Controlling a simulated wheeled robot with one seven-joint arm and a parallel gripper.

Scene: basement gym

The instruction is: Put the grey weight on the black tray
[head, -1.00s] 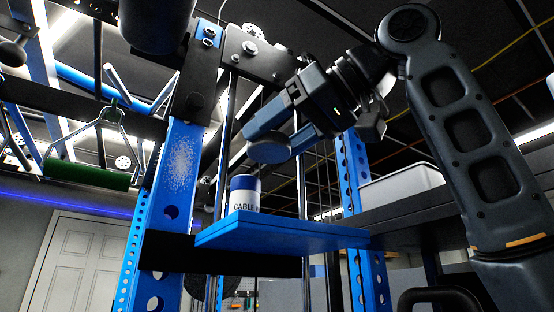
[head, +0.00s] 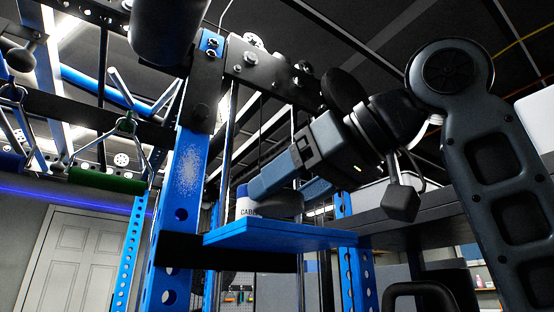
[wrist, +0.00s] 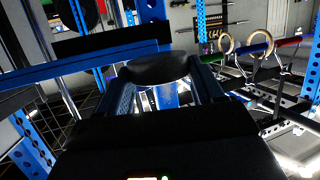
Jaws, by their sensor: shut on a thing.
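My gripper (head: 270,188) is shut on a dark, rounded, flat piece, which I take to be the grey weight (wrist: 158,69). In the wrist view the weight lies across the two fingertips. In the head view it is mostly hidden by the fingers, with a dark part (head: 280,205) showing below them. The gripper is just above the blue shelf (head: 280,233); I cannot tell whether the weight touches it. I cannot make out a black tray in either view; the shelf's top surface is hidden from this low angle.
A blue rack post (head: 183,200) rises left of the shelf. A pale bin (head: 372,194) sits on a dark shelf to the right.

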